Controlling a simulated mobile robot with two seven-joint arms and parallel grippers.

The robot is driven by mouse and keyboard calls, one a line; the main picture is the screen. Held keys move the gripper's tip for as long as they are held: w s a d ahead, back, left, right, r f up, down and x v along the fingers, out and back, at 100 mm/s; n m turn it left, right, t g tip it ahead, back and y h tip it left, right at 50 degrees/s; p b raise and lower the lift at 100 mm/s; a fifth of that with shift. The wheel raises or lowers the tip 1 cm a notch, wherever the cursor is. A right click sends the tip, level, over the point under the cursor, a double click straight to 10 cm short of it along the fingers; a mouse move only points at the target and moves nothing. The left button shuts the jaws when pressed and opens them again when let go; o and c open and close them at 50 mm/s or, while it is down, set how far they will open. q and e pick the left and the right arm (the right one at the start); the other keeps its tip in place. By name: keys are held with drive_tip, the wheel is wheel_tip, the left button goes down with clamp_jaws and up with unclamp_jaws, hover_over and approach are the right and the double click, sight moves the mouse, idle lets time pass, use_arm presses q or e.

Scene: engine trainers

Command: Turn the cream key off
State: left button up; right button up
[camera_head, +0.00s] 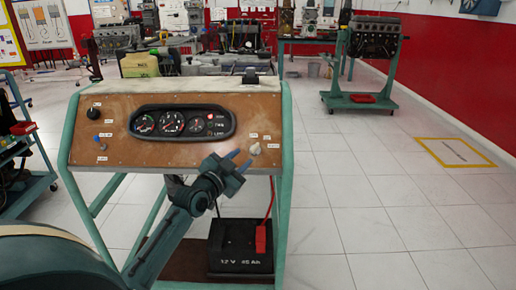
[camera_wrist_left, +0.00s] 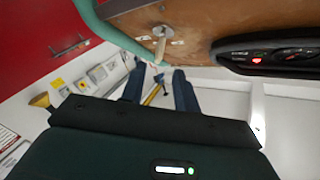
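The cream key (camera_head: 255,149) sits on the right side of the brown panel (camera_head: 120,148) of the engine trainer. It also shows in the left wrist view (camera_wrist_left: 160,42), standing out from the panel at the top. My left gripper (camera_head: 240,160) is just left of the key and slightly below it in the head view. Its two blue fingers are apart with nothing between them. In the left wrist view the key is beyond the open fingertips (camera_wrist_left: 158,80), not between them. My right gripper is in neither view.
The gauge cluster (camera_head: 183,122) has a red lamp lit. A black knob (camera_head: 93,114) and a blue switch (camera_head: 97,139) are at the panel's left. A black battery (camera_head: 240,262) with a red terminal cover stands below.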

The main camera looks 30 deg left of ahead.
sight(251, 151)
use_arm(q)
drive_tip(key=w, duration=0.8)
drive_tip(key=shift+w+a+b, duration=0.1)
drive_tip(key=shift+w+b, duration=0.15)
drive_tip(key=shift+b, duration=0.1)
drive_tip(key=shift+c, duration=0.5)
clamp_jaws()
